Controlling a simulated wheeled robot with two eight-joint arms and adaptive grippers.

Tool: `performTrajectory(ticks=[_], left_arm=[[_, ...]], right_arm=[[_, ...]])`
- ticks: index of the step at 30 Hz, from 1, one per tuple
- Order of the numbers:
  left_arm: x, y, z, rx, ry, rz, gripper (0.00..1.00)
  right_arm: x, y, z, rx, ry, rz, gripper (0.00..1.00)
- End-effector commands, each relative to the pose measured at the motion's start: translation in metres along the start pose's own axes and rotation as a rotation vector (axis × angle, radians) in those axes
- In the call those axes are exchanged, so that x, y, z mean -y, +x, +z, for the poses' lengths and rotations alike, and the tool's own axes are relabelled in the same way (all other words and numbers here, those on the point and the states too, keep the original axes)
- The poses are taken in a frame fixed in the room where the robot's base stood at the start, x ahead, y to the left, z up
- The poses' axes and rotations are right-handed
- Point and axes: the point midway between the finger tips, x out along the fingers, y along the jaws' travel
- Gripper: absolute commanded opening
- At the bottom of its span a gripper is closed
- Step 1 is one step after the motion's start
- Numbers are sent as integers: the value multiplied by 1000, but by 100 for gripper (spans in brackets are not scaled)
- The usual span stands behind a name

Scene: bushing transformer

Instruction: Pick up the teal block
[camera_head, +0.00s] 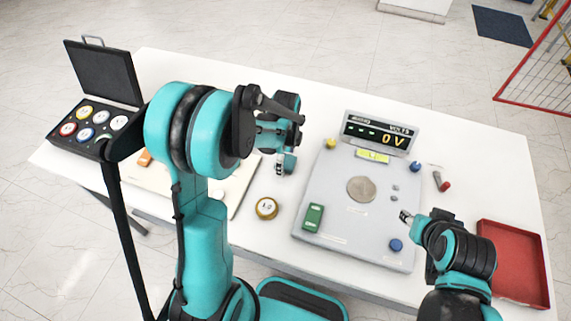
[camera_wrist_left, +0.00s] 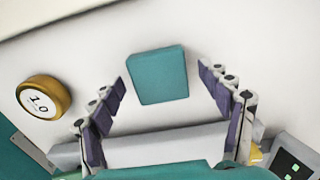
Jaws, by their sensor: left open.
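The teal block (camera_wrist_left: 158,76) lies on the white table top in the left wrist view, square and slightly turned. My left gripper (camera_wrist_left: 162,78) is open, with one purple-padded finger on each side of the block and a gap on both sides. In the head view the left gripper (camera_head: 281,163) points down over the table, left of the grey panel. A teal patch beside its fingers may be the block, partly hidden by the gripper. My right gripper (camera_head: 405,216) is over the panel's right side; its jaws are too small to judge.
A gold 1.0 weight (camera_head: 266,208) stands near the left gripper and also shows in the wrist view (camera_wrist_left: 43,97). The grey panel (camera_head: 335,180) carries a voltmeter (camera_head: 378,133), a green block (camera_head: 313,218) and knobs. A red tray (camera_head: 513,235) sits at right, an open black case (camera_head: 75,148) at left.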

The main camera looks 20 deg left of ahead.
Motion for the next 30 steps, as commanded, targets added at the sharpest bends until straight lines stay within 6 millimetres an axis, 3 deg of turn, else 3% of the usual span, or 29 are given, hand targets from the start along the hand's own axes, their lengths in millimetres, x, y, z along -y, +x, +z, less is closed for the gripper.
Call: performTrajectory(ticks=[4, 10, 13, 14, 23, 30], left_arm=[[0, -1, 0, 0, 0, 0, 75], [0, -1, 0, 0, 0, 0, 23], [0, -1, 0, 0, 0, 0, 23], [0, -1, 0, 0, 0, 0, 18], [0, -7, 0, 0, 0, 0, 18], [0, -43, 0, -2, 0, 1, 18]], right_arm=[[0, 0, 0, 0, 0, 0, 40], [0, 0, 0, 0, 0, 0, 40], [0, 0, 0, 0, 0, 0, 40], [0, 0, 0, 0, 0, 0, 40], [0, -2, -2, 0, 0, 0, 40], [0, -12, -9, 0, 0, 0, 40]])
